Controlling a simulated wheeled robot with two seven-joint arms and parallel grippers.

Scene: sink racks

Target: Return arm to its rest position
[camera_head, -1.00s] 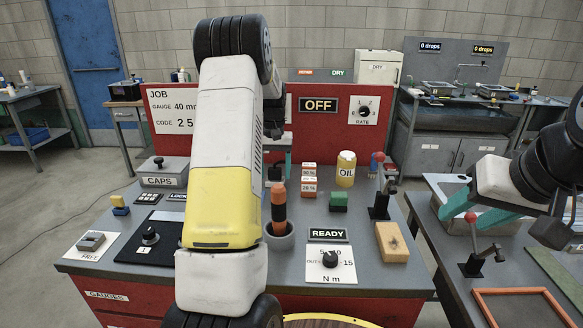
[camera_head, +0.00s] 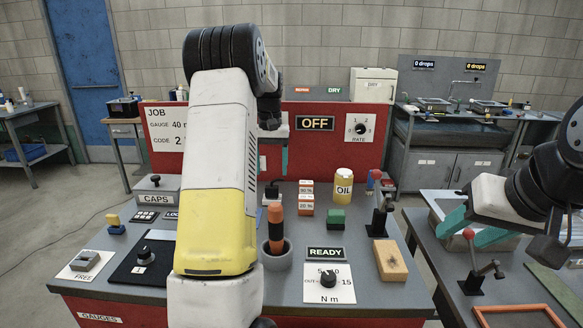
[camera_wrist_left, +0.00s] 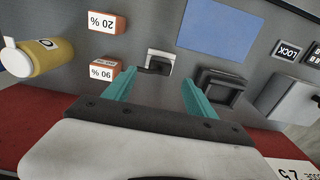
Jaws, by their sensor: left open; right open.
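My left arm (camera_head: 220,150) stands tall across the middle of the head view and hides part of the bench. My left gripper (camera_wrist_left: 158,92) is open and empty, with two teal fingers apart. In the left wrist view it hangs above the grey bench top, near a small grey-and-black fixture (camera_wrist_left: 158,62) and a black block (camera_wrist_left: 218,88). In the head view one teal finger shows against the red back panel (camera_head: 336,150). My right gripper (camera_head: 462,231) is open at the right, close to a red-knobbed lever (camera_head: 469,234); I cannot tell whether they touch.
An oil bottle (camera_head: 343,188), labelled boxes (camera_head: 306,198), a green block (camera_head: 336,219), an orange-handled tool in a grey cup (camera_head: 277,256), another lever (camera_head: 380,215) and a tan block (camera_head: 390,260) stand on the bench. A second table (camera_head: 440,250) is at right.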

